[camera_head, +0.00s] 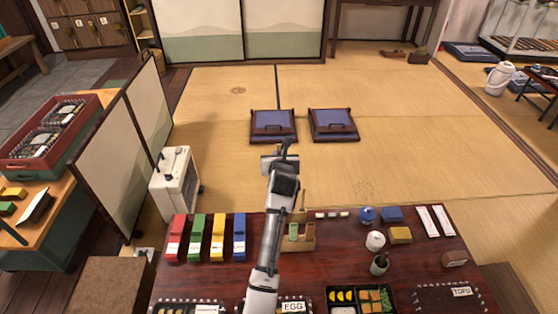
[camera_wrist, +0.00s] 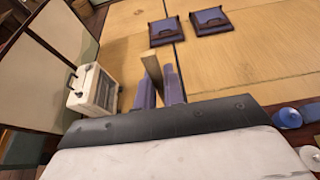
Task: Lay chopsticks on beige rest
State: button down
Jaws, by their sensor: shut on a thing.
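My gripper (camera_wrist: 158,88) is shut on a light wooden stick-like piece (camera_wrist: 152,68), probably the chopsticks, which stands up between the two blue-violet fingers in the wrist view. In the head view my arm reaches over the dark red table, and what the fingers hold is hidden or too small to tell. Several small pale rests (camera_head: 332,215) lie in a row on the table just right of the arm. Which one is beige is too small to tell.
A wooden box (camera_head: 298,243) with a green item stands right of my arm. Red (camera_head: 176,240), green, yellow and blue (camera_head: 239,238) holders stand left of it. A blue pot (camera_head: 367,215), white pot (camera_head: 375,240) and bento boxes crowd the right and front. White paper sleeves (camera_head: 434,221) lie far right.

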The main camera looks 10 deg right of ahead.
jog(key=shift+r+p, duration=3.25)
jog(key=shift+r, duration=0.7)
jog(key=shift+f, duration=0.2)
